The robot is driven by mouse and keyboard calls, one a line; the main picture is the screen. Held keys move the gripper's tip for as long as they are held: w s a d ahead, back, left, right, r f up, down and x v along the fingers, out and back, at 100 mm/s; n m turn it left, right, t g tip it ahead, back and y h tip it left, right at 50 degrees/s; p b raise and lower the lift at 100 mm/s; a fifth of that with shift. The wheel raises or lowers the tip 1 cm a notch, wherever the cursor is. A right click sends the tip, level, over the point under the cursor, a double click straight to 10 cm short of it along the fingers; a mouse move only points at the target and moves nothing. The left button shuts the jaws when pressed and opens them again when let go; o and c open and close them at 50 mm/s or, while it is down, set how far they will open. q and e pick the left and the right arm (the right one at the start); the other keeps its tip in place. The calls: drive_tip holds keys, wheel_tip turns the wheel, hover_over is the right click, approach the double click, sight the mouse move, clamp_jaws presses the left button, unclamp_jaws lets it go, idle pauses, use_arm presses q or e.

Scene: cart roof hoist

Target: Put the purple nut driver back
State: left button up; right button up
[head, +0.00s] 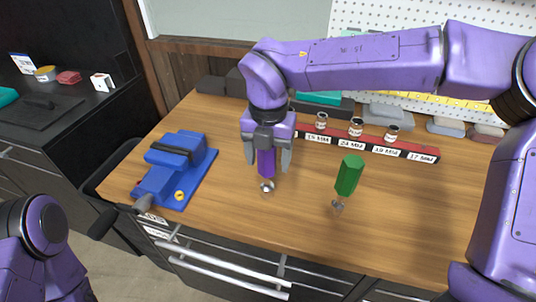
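The purple nut driver (266,164) is upright over the wooden bench, its silver socket end (267,187) pointing down. My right gripper (268,164) points down from above, with one finger on each side of the purple handle. I cannot tell whether the fingers press on it, or whether the socket touches the bench. A green nut driver (349,176) stands socket down to the right, slightly tilted. Behind them is a long red rack (417,150) with several white millimetre labels and three small silver labelled pieces. Of my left arm, only links show at lower left; its gripper is out of view.
A blue vise (177,170) sits at the bench's left. Grey and teal items line the back, below a white pegboard (400,17). A black counter (60,125) with small items stands at far left. The bench (300,225) is clear in front of the drivers.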

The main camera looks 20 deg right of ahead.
wheel_tip(320, 180, up, 12)
drive_tip(key=shift+r, duration=0.1)
idle(0.5)
